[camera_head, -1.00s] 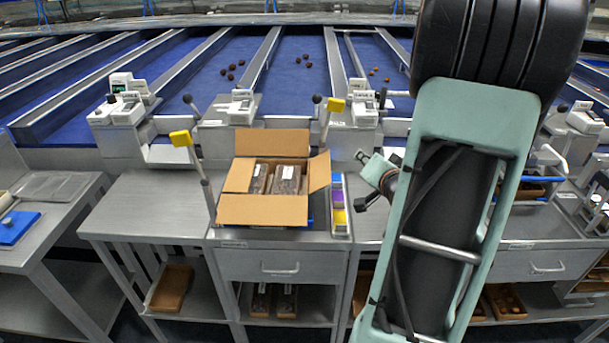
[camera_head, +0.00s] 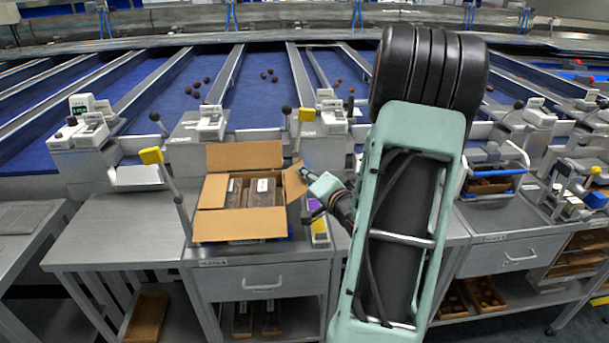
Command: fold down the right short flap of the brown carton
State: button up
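The brown carton (camera_head: 284,220) stands on the grey workbench with dark packs (camera_head: 262,191) with white labels inside. Its right short flap (camera_head: 293,184) sticks up and leans outward on the right side. The back flap (camera_head: 245,155) stands up, the front flap (camera_head: 240,225) slopes toward me, and the left flap (camera_head: 213,191) also shows on its side. My gripper (camera_head: 301,173) is at the outer right of the right flap, at or very close to its edge; I cannot tell if they touch. Its fingers are too small to judge.
A yellow and purple strip of small bins (camera_head: 319,230) lies just right of the carton, under my arm. The bench (camera_head: 120,225) to the left is bare.

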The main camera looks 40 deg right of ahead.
jog(key=shift+x, duration=0.9)
jog(key=shift+c, duration=0.6)
grip_shut()
